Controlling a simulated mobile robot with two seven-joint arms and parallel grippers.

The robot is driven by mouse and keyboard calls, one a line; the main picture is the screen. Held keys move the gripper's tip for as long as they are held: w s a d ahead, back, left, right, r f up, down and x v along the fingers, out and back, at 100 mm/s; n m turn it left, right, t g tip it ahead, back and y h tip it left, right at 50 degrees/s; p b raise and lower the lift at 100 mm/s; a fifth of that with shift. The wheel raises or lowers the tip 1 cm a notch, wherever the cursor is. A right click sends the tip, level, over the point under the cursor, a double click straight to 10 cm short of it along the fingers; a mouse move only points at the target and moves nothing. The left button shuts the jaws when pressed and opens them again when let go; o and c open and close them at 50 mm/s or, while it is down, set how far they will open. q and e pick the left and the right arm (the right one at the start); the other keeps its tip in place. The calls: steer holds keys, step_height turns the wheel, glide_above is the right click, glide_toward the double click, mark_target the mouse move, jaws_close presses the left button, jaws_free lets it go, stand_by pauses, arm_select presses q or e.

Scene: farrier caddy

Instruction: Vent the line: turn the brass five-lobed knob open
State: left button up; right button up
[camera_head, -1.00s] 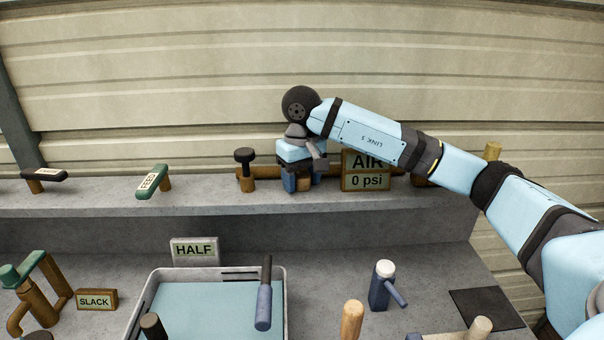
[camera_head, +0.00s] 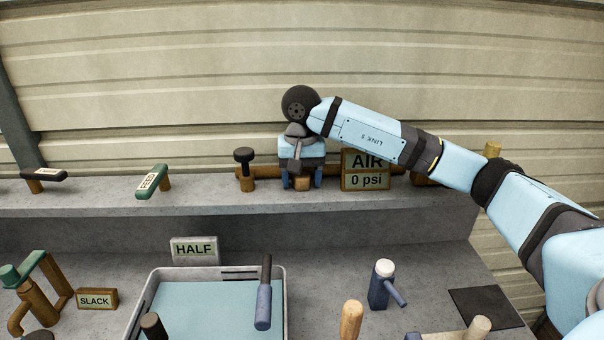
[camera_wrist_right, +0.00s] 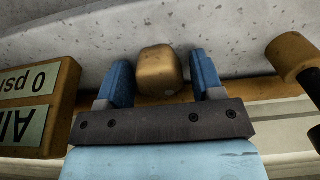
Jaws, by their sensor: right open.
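The brass knob (camera_head: 303,183) sits on the pipe along the back ledge, left of the sign. In the right wrist view the knob (camera_wrist_right: 158,72) looks like a rounded brass block; its lobes cannot be made out. My right gripper (camera_head: 302,181) is at the knob, with its blue fingers apart, one on each side. In the right wrist view, the open right gripper (camera_wrist_right: 160,83) shows a gap on the knob's right; the left finger is very close, and contact cannot be told. My left gripper is not in view.
The AIR sign (camera_head: 366,170) reads 0 psi, close beside the gripper. A black-topped valve (camera_head: 245,168) stands left of it. A green FEED handle (camera_head: 152,181) is farther left. Below are a tray (camera_head: 281,300), a HALF sign (camera_head: 194,250) and a blue-handled tool (camera_head: 264,300).

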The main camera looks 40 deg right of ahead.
steer(key=c, duration=0.9)
steer(key=shift+f+n+b, duration=0.1)
steer(key=shift+n+b, duration=0.3)
steer(key=shift+n, duration=0.8)
steer(key=shift+n+b, duration=0.3)
steer(key=shift+n, duration=0.7)
steer(key=shift+n+b, duration=0.3)
steer(key=shift+b, duration=0.05)
